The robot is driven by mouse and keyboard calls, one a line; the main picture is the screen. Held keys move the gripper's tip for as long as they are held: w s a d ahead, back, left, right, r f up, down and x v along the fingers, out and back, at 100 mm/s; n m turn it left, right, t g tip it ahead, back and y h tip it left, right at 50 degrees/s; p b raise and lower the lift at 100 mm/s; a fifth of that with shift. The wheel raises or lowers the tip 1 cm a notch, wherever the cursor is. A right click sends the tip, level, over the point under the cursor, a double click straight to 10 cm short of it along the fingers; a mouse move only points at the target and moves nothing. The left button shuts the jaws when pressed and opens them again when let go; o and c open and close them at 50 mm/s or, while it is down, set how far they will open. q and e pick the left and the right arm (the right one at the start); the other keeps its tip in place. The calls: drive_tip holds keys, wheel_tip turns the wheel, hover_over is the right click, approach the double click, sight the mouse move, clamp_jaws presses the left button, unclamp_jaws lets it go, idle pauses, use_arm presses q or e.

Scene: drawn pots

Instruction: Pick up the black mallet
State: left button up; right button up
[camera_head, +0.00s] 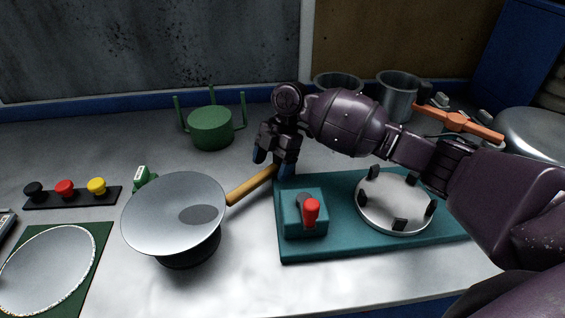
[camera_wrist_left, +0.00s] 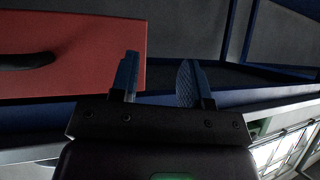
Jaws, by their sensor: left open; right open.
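I cannot make out a black mallet for certain in either view. My right gripper (camera_head: 272,162) is open and points down at the far end of a wooden handle (camera_head: 249,187). Its fingertips are close to that end; whether they touch it I cannot tell. The handle runs to a shallow silver pan (camera_head: 172,207), which sits tilted on a dark round base (camera_head: 190,254). My left gripper (camera_wrist_left: 157,72) shows only in the left wrist view, open, with nothing between its fingers.
A teal board (camera_head: 345,243) with a red lever (camera_head: 311,212) and round silver burner (camera_head: 378,212) lies right of the pan. A green three-legged piece (camera_head: 210,128) stands behind. A black strip with coloured knobs (camera_head: 72,197) lies left. A red panel (camera_wrist_left: 70,60) is near my left gripper.

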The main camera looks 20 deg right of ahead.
drive_tip(key=c, duration=1.1)
drive_tip(key=shift+c, duration=0.2)
drive_tip(key=shift+r, duration=0.1)
drive_tip(key=shift+r, duration=0.6)
drive_tip(key=d, duration=0.1)
drive_tip(key=w+d, duration=0.1)
drive_tip(key=d, duration=0.2)
drive_tip(key=shift+w+f+b, duration=0.15)
drive_tip(key=shift+w+b, duration=0.25)
drive_tip(key=r+p, duration=0.1)
drive_tip(key=r, duration=1.2)
drive_tip(key=shift+a+r, duration=0.15)
drive_tip(key=shift+a, duration=0.05)
clamp_jaws()
drive_tip(key=shift+r, duration=0.4)
